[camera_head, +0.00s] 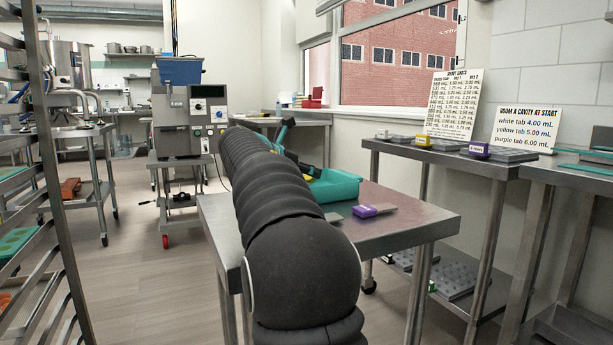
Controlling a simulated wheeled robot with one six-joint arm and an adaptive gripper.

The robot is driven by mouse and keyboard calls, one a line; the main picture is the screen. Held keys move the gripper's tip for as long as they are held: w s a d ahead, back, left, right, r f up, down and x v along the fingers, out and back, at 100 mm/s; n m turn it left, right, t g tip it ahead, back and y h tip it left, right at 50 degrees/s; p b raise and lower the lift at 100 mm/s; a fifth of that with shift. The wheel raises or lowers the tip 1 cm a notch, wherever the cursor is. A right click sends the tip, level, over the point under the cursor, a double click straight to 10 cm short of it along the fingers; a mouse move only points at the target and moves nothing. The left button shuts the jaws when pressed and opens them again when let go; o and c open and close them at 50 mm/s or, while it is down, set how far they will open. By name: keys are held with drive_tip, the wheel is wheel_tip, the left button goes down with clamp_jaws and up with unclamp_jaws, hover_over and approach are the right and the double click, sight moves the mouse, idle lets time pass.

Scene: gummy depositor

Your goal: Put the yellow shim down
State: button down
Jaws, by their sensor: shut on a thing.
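My arm fills the middle of the view and hides much of what lies behind it. My gripper (303,167) shows only as a small dark part past the arm, low over the left end of a teal tray (338,186). It is shut on the yellow shim (312,171), of which just a bit of yellow shows. I cannot tell whether the shim touches the tray or the table. A purple-tabbed shim (365,211) lies on the bare steel table (410,219), right of the tray.
A side bench (378,146) along the right wall carries moulds with white, yellow (423,141) and purple (478,149) tabs, below two printed signs (523,124). The depositor machine (190,110) stands at the back. A rack (50,170) stands at left. The steel table's front right is clear.

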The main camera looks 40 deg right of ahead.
drive_tip(key=shift+f, duration=0.15)
drive_tip(key=c, duration=0.7)
unclamp_jaws()
drive_tip(key=shift+o, duration=0.2)
drive_tip(key=shift+a+r, duration=0.1)
drive_tip(key=shift+r, duration=0.2)
drive_tip(key=p+v, duration=0.1)
drive_tip(key=v, duration=1)
drive_tip(key=shift+a+p, duration=0.4)
drive_tip(key=shift+r, duration=0.15)
